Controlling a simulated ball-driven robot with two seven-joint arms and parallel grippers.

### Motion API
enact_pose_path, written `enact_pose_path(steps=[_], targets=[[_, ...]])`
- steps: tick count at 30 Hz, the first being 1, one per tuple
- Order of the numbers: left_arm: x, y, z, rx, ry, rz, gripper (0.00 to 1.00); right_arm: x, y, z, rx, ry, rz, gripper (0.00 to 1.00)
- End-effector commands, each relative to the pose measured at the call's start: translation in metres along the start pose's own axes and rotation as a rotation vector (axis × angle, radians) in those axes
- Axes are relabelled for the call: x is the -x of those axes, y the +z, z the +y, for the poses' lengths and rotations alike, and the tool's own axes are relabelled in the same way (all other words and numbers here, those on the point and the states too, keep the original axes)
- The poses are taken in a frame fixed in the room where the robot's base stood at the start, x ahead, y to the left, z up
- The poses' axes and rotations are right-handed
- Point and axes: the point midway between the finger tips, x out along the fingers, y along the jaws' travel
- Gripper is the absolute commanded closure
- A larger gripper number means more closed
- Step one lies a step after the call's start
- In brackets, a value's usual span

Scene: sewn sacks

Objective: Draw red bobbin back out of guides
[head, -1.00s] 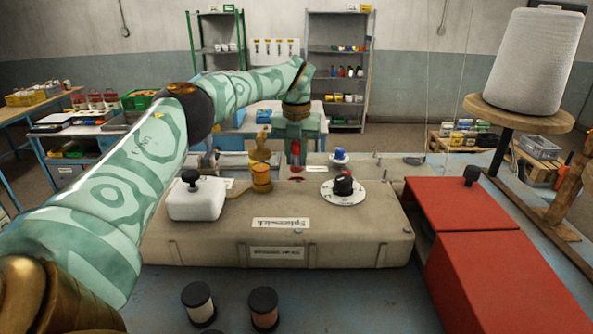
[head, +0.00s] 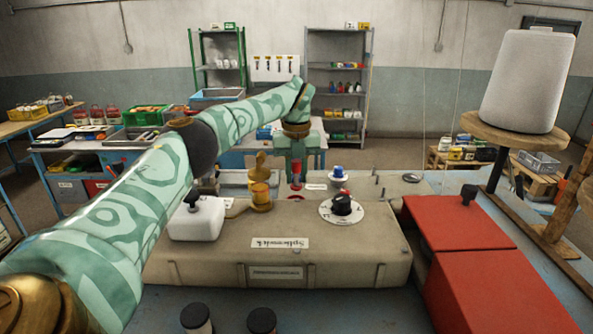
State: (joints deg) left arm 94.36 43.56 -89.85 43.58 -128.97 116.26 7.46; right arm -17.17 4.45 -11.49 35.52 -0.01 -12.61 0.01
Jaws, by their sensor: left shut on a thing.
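The red bobbin (head: 296,180) shows as a small upright red piece at the back middle of the beige machine housing (head: 330,246). My left gripper (head: 296,174) points down from above and is shut on the bobbin. A dark red spot (head: 295,197) shows on the housing top just below and in front of it. The guides cannot be made out, and I cannot tell whether the bobbin's lower end is clear of them. My right gripper is not in view.
On the housing stand a white block with a black knob (head: 196,221), an amber cylinder (head: 260,196), a black dial (head: 341,204) and a blue-topped white piece (head: 338,175). Red covers (head: 460,222) lie at right. Two black-capped spools (head: 262,320) stand in front.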

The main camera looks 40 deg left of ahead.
Motion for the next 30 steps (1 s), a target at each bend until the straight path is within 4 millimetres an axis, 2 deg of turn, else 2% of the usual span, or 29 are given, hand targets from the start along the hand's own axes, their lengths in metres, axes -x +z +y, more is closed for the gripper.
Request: enact_pose_path(steps=[15, 28, 29, 30], targets=[[-0.036, 0.000, 0.000, -0.003, 0.000, 0.001, 0.99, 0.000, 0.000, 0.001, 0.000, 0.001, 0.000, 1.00], [-0.041, 0.000, 0.000, -0.003, 0.000, 0.000, 0.99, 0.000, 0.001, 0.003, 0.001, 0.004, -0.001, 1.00], [-0.041, 0.000, 0.000, -0.003, 0.000, 0.000, 0.74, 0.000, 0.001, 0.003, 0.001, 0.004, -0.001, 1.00], [-0.041, 0.000, 0.000, -0.003, 0.000, 0.000, 0.63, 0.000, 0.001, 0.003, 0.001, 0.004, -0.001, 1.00]])
